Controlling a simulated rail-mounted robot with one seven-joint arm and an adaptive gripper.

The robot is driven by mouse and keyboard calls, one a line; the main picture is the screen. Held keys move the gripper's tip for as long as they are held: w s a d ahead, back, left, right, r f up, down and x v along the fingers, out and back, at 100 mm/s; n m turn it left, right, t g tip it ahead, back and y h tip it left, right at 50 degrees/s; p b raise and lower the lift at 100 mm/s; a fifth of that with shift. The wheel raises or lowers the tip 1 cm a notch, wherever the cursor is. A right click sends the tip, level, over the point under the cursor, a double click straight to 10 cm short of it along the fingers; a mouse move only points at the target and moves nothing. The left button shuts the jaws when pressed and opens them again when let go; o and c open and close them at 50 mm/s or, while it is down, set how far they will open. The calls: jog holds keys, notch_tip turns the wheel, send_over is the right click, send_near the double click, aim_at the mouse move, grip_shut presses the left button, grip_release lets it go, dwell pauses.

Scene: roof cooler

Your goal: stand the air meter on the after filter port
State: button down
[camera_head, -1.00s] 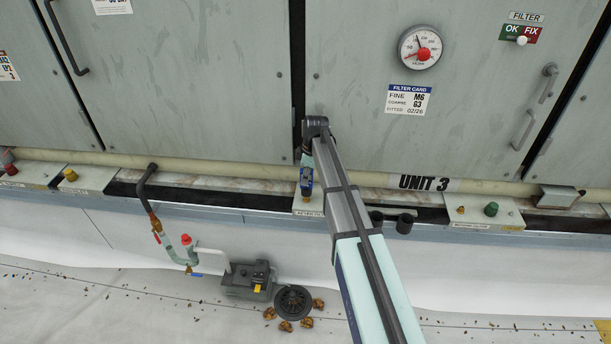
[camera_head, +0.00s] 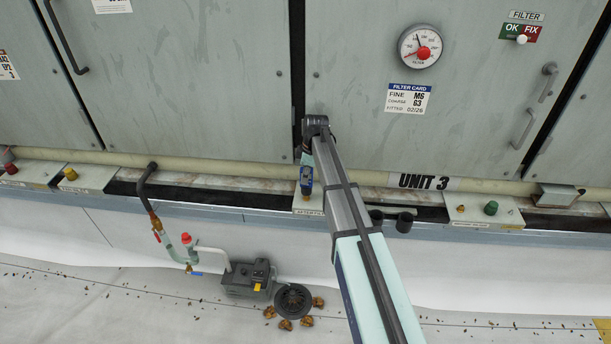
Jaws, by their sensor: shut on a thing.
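The air meter (camera_head: 306,176) is a small, dark blue upright device with a lighter patch on its face. My gripper (camera_head: 306,160) is shut on its upper part, partly hidden by my arm. The meter's lower end is over the pale plate (camera_head: 308,206) on the ledge below the cabinets. The plate's front label is small and partly legible, and seems to mark the after filter port. The port opening is hidden behind the meter. I cannot tell whether the meter touches the plate or hangs just above it.
Grey cabinet doors (camera_head: 200,90) rise behind, with a dial gauge (camera_head: 421,48) on one. Another plate with coloured caps (camera_head: 490,209) stands to the right. A bent pipe (camera_head: 148,190) is at left. Below are a grey pump box (camera_head: 246,278) and a round drain (camera_head: 293,300).

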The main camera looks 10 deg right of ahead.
jog(key=shift+f, duration=0.2)
jog(key=shift+f, duration=0.35)
jog(key=shift+f+b, duration=0.35)
jog(key=shift+b, duration=0.05)
jog(key=shift+f, duration=0.35)
jog(key=shift+f+b, duration=0.35)
jog(key=shift+f, duration=0.1)
jog(key=c, duration=0.8)
grip_release()
jog(key=shift+o, duration=0.2)
jog(key=shift+r, duration=0.15)
